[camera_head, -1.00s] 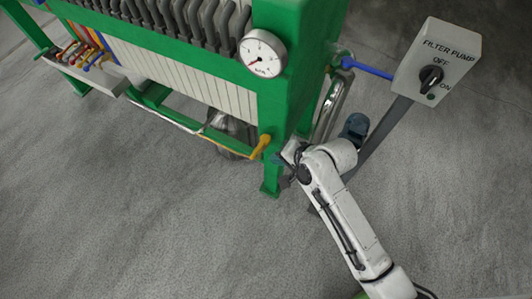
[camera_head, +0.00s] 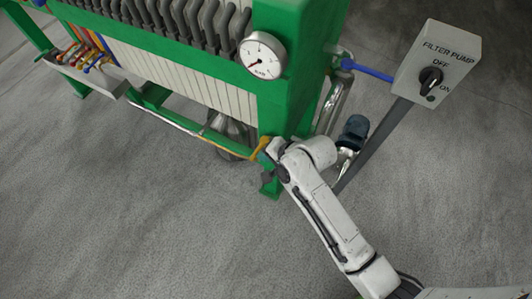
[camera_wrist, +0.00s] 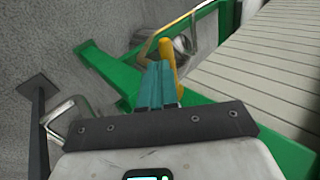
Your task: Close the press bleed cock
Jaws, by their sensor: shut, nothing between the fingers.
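The press bleed cock's yellow lever (camera_head: 260,146) is at the lower corner of the green press frame, at the end of a thin yellow pipe, and slants up to the right. My gripper hides part of it in the head view. In the wrist view the lever (camera_wrist: 168,55) stands right behind and beside the teal fingers of my gripper (camera_wrist: 157,68). The fingers are shut together with nothing between them. They overlap the lever's lower part in the picture; I cannot tell whether they touch it.
The green press frame (camera_head: 285,100) with a pressure gauge (camera_head: 263,55) rises above the cock. A grey filter pump box (camera_head: 437,62) stands on a post at right, near a blue lever (camera_head: 366,70) and a motor (camera_head: 354,130). The floor in front is clear.

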